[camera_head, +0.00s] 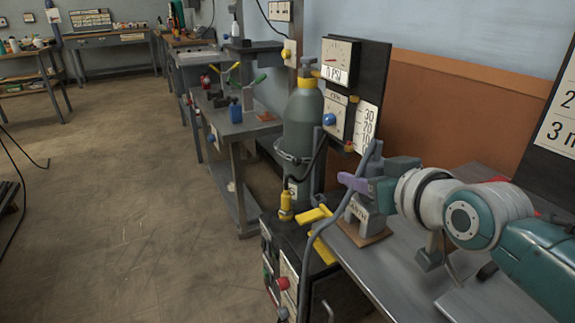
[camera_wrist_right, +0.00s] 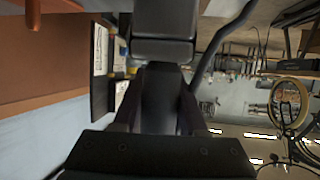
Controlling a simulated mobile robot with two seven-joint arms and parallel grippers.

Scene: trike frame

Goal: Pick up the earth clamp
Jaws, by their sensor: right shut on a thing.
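The right gripper (camera_head: 368,186) reaches in from the right over the grey bench, with its purple finger showing beside a small labelled stand (camera_head: 360,212). My left gripper is out of view.
A blue-grey cable (camera_head: 322,228) loops up beside the gripper and down past the welder (camera_head: 290,265) with yellow handles. A gas cylinder (camera_head: 303,125) and gauge panel (camera_head: 340,60) stand behind. The bench (camera_head: 400,262) is mostly clear in front; the floor at left is open.

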